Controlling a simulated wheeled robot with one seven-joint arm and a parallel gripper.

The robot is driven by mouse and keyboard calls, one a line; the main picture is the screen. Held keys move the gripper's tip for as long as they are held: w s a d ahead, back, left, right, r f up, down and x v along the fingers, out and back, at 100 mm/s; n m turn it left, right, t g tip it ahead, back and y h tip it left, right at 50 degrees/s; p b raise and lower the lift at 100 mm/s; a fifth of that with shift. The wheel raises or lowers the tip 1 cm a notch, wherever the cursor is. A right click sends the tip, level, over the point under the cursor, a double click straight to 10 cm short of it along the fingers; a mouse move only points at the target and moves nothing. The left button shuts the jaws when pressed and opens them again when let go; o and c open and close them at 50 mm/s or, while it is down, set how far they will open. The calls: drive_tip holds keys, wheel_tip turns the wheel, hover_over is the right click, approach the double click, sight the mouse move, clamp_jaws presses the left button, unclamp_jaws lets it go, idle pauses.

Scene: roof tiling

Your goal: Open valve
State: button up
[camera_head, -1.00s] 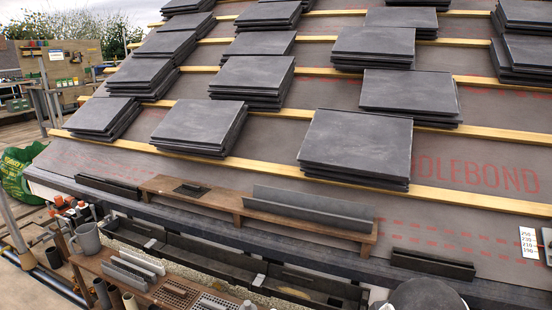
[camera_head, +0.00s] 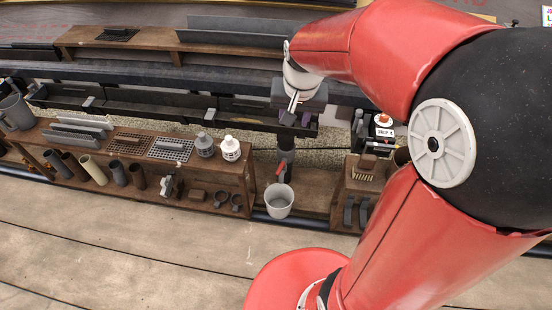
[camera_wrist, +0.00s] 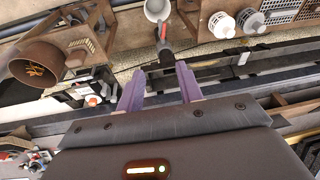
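A small valve with a red handle (camera_head: 281,169) sits on a dark downpipe (camera_head: 286,150) below the gutter, just above a light grey bucket (camera_head: 279,203). In the wrist view the red handle (camera_wrist: 163,33) shows beyond the fingertips, with the bucket (camera_wrist: 157,10) past it. My gripper (camera_head: 296,119) is above the downpipe at gutter height. Its purple fingers also show in the wrist view (camera_wrist: 158,82), spread apart with nothing held between them. The dark pipe lies ahead of the gap. The fingers are apart from the red handle.
A wooden shelf (camera_head: 225,180) with pipes, grates and white vent caps (camera_head: 230,148) stands left of the bucket. A second wooden unit (camera_head: 338,190) with a brush (camera_head: 366,167) and a box marked "SHUP 6" (camera_head: 382,126) stands right. The gutter (camera_head: 190,112) runs behind. Floor in front is open.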

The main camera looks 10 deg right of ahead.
drive_tip(key=w+f+m+g+b, duration=0.1)
drive_tip(key=w+f+b, duration=0.1)
drive_tip(key=w+f, duration=0.35)
drive_tip(key=w+f+m+g+b, duration=0.1)
drive_tip(key=w+f, duration=0.2)
drive_tip(key=f, duration=0.6)
drive_tip(key=m+g+b, duration=0.1)
drive_tip(key=m+b, duration=0.1)
hover_over(279, 169)
wheel_tip(279, 169, down, 14)
drive_tip(key=shift+s+f, duration=0.1)
wheel_tip(279, 169, down, 8)
drive_tip(key=shift+r+b, duration=0.1)
drive_tip(key=shift+b, duration=0.5)
clamp_jaws()
